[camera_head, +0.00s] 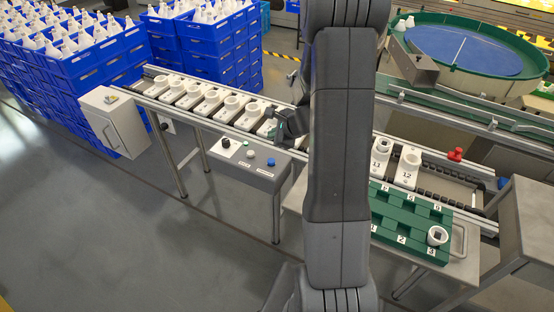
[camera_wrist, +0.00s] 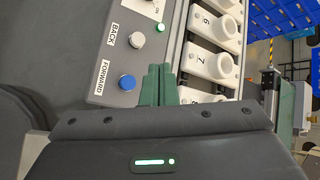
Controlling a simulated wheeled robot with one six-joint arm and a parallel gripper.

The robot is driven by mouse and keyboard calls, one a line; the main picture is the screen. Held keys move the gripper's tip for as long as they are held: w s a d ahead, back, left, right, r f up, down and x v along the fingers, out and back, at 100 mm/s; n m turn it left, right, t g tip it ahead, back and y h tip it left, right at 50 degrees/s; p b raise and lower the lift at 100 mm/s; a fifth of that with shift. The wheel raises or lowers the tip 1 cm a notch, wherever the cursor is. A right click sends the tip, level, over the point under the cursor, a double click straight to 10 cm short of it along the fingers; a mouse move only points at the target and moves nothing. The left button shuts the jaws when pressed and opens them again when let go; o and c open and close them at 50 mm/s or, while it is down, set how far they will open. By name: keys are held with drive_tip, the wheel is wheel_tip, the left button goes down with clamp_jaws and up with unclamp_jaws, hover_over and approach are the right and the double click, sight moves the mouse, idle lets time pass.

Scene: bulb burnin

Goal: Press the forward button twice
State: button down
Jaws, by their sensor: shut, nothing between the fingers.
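The blue button (camera_wrist: 127,82) sits beside the FORWARD label (camera_wrist: 103,77) on a grey control box (camera_wrist: 82,45) in the wrist view. A white button (camera_wrist: 137,40) sits beside the BACK label. In the head view the blue button (camera_head: 271,162) is on the front control box (camera_head: 240,172), below the conveyor. My gripper (camera_wrist: 159,68) is shut, its green fingers together and empty. In the wrist view the fingertips are just right of the blue button, apart from it. In the head view my gripper (camera_head: 287,128) is over the conveyor edge, above the box; its fingertips are hard to make out.
A conveyor (camera_head: 182,105) carries several numbered white holders behind the box. A green numbered tray (camera_head: 410,232) with one white ring stands at right. A red mushroom button (camera_head: 455,154) is farther right. Blue crates (camera_head: 95,75) stand at left. The floor in front is clear.

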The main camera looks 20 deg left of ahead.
sight(274, 162)
drive_tip(key=shift+f, duration=0.2)
wheel_tip(274, 162, down, 8)
drive_tip(key=b, duration=0.7)
drive_tip(key=shift+f, duration=0.25)
drive_tip(key=shift+f+b, duration=0.1)
drive_tip(key=shift+b, duration=0.3)
idle(1.3)
drive_tip(key=shift+f+b, duration=0.3)
drive_tip(key=shift+b, duration=0.1)
